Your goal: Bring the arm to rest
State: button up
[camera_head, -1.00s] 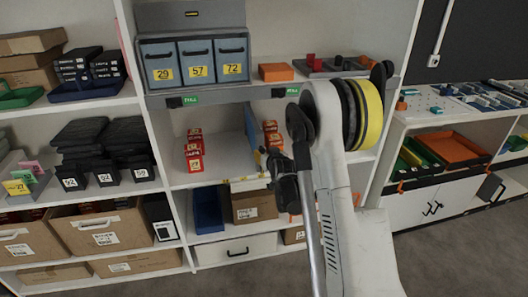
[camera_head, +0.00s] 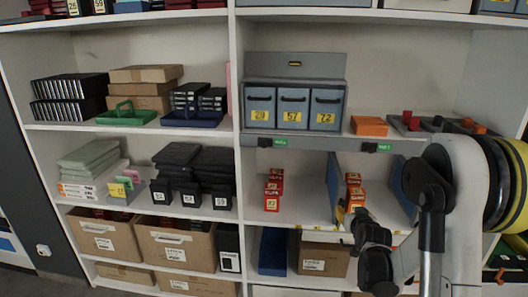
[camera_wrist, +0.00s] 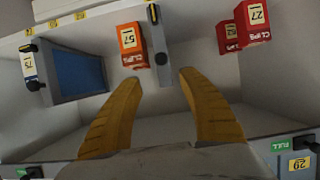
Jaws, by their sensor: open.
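My gripper (camera_wrist: 160,76) is open in the wrist view, its two yellow fingers spread apart with nothing between them. The fingers point into a pale shelf compartment. Beyond their tips are an orange-red clip box (camera_wrist: 130,46) marked 57 and red clip boxes (camera_wrist: 243,27), one marked 27. In the head view my arm is at the lower right, with the dark wrist in front of the middle shelf. A yellowish finger (camera_head: 340,214) shows there beside the red boxes (camera_head: 354,190); most of the gripper is hidden.
The shelf unit's upright (camera_head: 237,130) stands left of the arm. Grey drawers (camera_head: 295,68) sit above, and another red box row (camera_head: 273,190) stands in the same compartment. A thin divider (camera_head: 334,185) and a blue bin (camera_head: 272,252) are close by. Cartons (camera_head: 178,248) fill the lower left.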

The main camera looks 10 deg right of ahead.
jog(key=s+a+r+n+g+y, duration=0.2)
jog(key=s+a+r+y, duration=0.1)
jog(key=s+a+r, duration=1)
jog(key=s+a+f+g, duration=0.1)
jog(key=s+a, duration=0.2)
jog(key=s, duration=0.3)
jog(key=s+a+f+g, duration=0.1)
jog(key=s+a, duration=0.2)
jog(key=s, duration=0.4)
jog(key=s+a+f+n+g, duration=0.1)
jog(key=s+a, duration=0.2)
jog(key=s, duration=0.4)
jog(key=shift+a+f+g+y, duration=0.15)
jog(key=shift+a+g+y, duration=0.15)
jog(key=shift+g, duration=0.1)
